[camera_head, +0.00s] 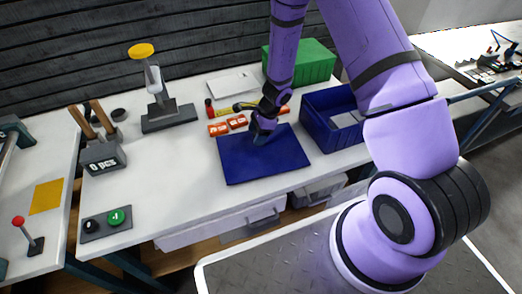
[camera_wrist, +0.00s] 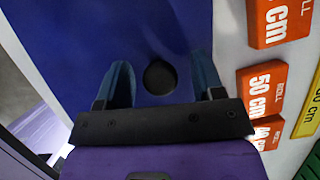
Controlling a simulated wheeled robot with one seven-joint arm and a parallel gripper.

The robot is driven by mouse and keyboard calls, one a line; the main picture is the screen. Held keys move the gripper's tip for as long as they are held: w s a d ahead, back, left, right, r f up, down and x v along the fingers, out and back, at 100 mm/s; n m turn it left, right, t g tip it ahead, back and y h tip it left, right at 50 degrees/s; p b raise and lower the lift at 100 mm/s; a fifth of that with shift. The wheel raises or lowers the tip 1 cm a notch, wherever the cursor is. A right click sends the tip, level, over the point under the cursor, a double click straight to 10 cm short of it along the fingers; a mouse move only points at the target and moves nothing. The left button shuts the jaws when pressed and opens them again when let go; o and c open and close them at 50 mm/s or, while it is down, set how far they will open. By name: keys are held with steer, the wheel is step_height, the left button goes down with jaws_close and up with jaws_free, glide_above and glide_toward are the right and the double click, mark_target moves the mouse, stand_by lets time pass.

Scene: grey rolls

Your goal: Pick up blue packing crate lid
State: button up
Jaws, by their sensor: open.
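The blue packing crate lid (camera_head: 240,165) lies flat on the white workbench, in front of the orange blocks. In the wrist view the lid (camera_wrist: 60,60) fills much of the picture, with a round dark spot or knob (camera_wrist: 160,77) on it between my fingers. My gripper (camera_head: 262,135) is over the back right part of the lid, pointing down. In the wrist view my gripper (camera_wrist: 160,85) has its two blue fingers apart, one on each side of the dark round spot. I cannot tell whether the fingertips touch the lid.
An open blue crate (camera_head: 318,112) stands right of the lid, with a green crate (camera_head: 310,62) behind it. Orange "50 cm" blocks (camera_wrist: 262,90) lie close beside the lid. A grey stand (camera_head: 168,117) with a yellow top is at back left.

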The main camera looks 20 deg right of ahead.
steer(key=shift+c, duration=0.4)
steer(key=c, duration=1)
steer(key=shift+o, duration=0.2)
